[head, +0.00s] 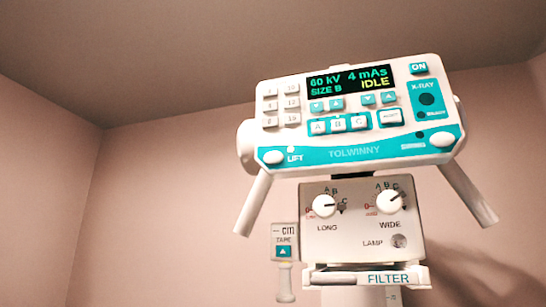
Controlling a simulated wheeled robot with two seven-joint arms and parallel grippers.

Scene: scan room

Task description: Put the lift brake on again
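The tilted white control panel of the X-ray head (354,151) fills the upper right middle of the head view. At its lower left corner is a white oval knob (272,157) beside the word LIFT, with a small pale dot (291,149) above the word. I cannot tell from this frame whether the brake is on. A similar white oval knob (441,140) is at the lower right corner; its label is too small to read. Neither of my grippers is in view.
The display (350,79) reads 60 kV, 4 mAs, SIZE B, IDLE. White handles slant down at left (253,203) and right (469,195). Below are the LONG and WIDE dials (324,205), a FILTER slot (388,279) and a tape unit (285,243). Left is bare wall.

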